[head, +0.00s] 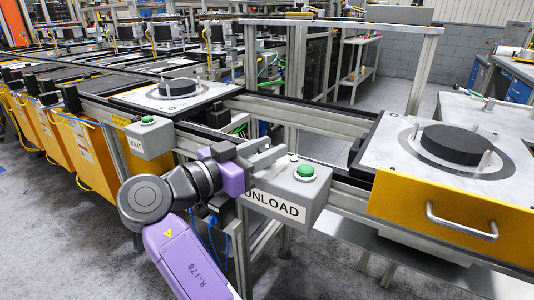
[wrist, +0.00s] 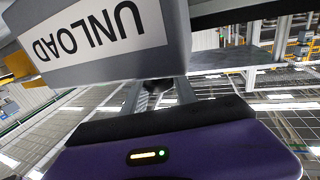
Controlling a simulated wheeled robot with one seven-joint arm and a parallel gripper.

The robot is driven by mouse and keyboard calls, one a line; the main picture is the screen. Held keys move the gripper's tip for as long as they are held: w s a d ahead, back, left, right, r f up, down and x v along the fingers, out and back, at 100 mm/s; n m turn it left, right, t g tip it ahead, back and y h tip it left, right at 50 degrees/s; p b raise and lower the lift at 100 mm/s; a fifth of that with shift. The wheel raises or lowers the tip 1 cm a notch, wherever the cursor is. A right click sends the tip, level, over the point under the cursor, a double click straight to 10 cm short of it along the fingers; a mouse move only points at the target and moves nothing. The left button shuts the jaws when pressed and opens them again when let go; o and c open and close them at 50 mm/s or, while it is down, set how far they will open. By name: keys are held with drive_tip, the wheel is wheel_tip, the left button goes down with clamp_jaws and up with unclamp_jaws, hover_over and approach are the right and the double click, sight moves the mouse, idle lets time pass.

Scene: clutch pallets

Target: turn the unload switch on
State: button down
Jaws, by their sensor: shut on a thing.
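The grey UNLOAD box (head: 285,192) is mounted on the conveyor rail, with a green button (head: 305,170) on top and a white label on its front. A small pale tip (head: 294,158) shows on top beside the button, at the ends of my fingers. My gripper (head: 277,159) reaches over the box's top left part, its fingers closed around the switch there, which they mostly hide. In the wrist view the box (wrist: 185,40) appears upside down. The fingers (wrist: 160,92) run behind its edge, with a dark piece between them; the switch's position cannot be read.
A second grey box labelled WAIT (head: 149,138) with a green button stands at the left. A yellow-fronted pallet drawer (head: 440,222) with a metal handle and a dark disc (head: 457,143) is at the right. Another pallet (head: 175,95) sits behind. Metal rails run close behind the box.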

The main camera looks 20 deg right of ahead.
idle(0.3)
drive_tip(key=c, duration=1)
unclamp_jaws()
drive_tip(key=shift+p+v, duration=0.3)
drive_tip(key=shift+v, duration=3.6)
